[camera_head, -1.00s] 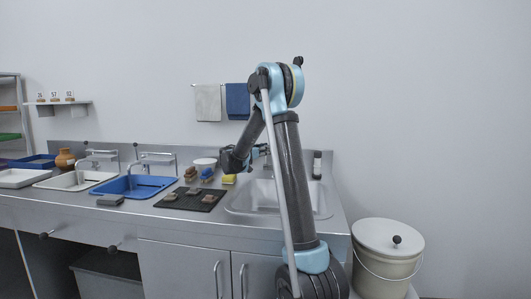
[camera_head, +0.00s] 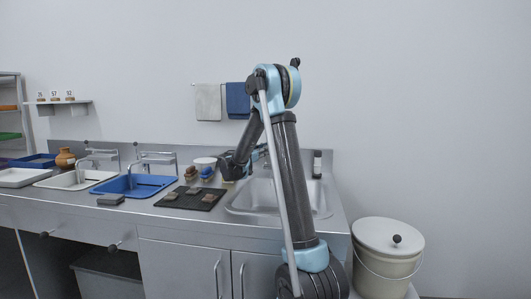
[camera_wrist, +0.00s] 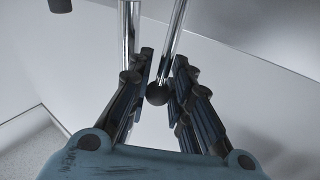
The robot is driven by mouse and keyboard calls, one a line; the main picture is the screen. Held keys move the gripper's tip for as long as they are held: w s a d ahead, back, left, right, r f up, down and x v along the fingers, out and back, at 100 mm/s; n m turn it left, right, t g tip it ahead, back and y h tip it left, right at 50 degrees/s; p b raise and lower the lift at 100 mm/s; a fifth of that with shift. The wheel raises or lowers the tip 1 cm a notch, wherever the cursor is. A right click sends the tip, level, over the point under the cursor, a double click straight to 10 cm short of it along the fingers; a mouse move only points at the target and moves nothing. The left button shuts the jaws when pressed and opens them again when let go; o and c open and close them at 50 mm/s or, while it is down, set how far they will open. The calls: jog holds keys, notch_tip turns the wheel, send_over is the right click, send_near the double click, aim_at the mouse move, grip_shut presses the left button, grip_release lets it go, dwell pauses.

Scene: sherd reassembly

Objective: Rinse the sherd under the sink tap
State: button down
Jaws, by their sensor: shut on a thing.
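My gripper (camera_wrist: 163,62) is shut on the dark ball knob (camera_wrist: 157,95) of a thin chrome rod, which looks like the tap's lever. The knob sits between the two fingers in the wrist view. A thicker chrome pipe (camera_wrist: 130,35) of the tap stands beside the left finger. In the head view my wrist is above the left edge of the steel sink (camera_head: 262,196), and my arm covers part of the basin. Small brownish sherds lie on a black mat (camera_head: 180,205) left of the sink. No sherd shows in the gripper; I cannot tell whether one lies in the sink.
Brushes (camera_head: 191,173) and a white bowl (camera_head: 204,162) stand behind the mat. A blue basin (camera_head: 150,188) and a white basin (camera_head: 72,182) lie farther left. A lidded bucket (camera_head: 388,250) stands right of the counter. Two towels (camera_head: 208,102) hang on the wall.

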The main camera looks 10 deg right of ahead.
jog(key=c, duration=1.7)
grip_release()
jog(key=shift+a, duration=0.1)
jog(key=v, duration=1.2)
jog(key=shift+f, duration=0.1)
